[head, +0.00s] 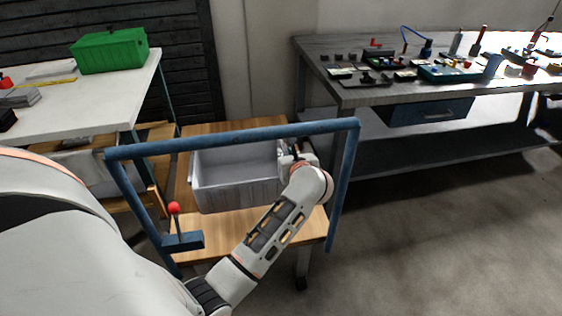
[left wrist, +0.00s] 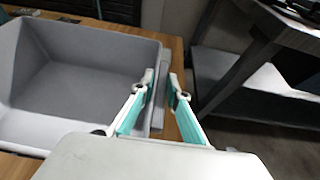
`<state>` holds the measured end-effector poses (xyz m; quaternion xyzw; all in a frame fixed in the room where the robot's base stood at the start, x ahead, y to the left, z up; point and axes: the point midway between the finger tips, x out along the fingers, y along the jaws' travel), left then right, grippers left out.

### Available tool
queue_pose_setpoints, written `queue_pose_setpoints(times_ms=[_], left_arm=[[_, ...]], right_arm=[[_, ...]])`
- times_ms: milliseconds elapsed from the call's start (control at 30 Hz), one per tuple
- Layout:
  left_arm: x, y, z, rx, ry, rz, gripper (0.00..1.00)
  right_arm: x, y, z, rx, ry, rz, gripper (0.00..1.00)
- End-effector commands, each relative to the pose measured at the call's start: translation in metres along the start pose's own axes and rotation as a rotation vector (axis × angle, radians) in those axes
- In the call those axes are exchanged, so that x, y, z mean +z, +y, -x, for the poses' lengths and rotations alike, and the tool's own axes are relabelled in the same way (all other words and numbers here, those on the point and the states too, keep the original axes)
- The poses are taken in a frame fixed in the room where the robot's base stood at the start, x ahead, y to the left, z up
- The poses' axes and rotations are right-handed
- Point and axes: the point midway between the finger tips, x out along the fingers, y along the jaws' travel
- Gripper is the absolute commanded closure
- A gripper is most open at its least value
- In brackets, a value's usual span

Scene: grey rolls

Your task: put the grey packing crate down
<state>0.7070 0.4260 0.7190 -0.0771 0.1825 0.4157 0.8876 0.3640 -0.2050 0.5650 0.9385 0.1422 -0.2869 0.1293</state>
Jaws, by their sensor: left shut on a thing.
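The grey packing crate (head: 237,194) is open-topped and looks empty inside. It is upright over the wooden top of a cart (head: 222,222), behind the cart's blue frame. I cannot tell whether its base touches the wood. My left gripper (head: 285,150) is at the crate's right side, its fingers partly hidden by my wrist. In the left wrist view the crate (left wrist: 85,65) fills the left half, and my left gripper (left wrist: 161,88) is shut on its side rim, one finger on each side. My right gripper is not in view.
The cart's blue frame (head: 240,138) rises in front of the crate, with a red-knobbed lever (head: 174,210) at its left. A white table (head: 75,100) with a green box (head: 110,50) stands left. A grey workbench (head: 385,97) with tools stands right. Floor at lower right is clear.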

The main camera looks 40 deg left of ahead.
Motion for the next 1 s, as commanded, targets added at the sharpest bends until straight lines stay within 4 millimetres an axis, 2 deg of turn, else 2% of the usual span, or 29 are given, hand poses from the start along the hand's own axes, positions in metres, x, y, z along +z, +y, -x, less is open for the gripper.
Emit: queue_pose_setpoints(times_ms=[133, 400, 700, 867, 900, 967, 1000], left_arm=[[-0.009, -0.001, -0.005, -0.001, -0.006, -0.005, 1.00], [-0.046, -0.001, -0.020, 0.000, -0.004, -0.007, 1.00], [-0.046, -0.002, -0.021, -0.003, -0.009, -0.001, 1.00], [-0.050, -0.002, -0.022, -0.002, -0.007, -0.002, 1.00], [-0.053, -0.002, -0.022, -0.002, -0.002, 0.000, 0.83], [-0.051, -0.002, -0.022, -0.002, -0.003, 0.001, 0.68], [-0.051, -0.002, -0.022, -0.002, -0.003, 0.002, 0.68]], right_arm=[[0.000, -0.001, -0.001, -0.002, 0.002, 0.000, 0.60], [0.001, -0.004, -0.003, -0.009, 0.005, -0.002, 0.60], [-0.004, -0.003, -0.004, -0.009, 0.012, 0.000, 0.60], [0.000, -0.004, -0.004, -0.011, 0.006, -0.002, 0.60], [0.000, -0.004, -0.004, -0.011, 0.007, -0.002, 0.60], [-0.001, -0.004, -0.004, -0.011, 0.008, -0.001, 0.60], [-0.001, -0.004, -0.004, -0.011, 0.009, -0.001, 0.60]])
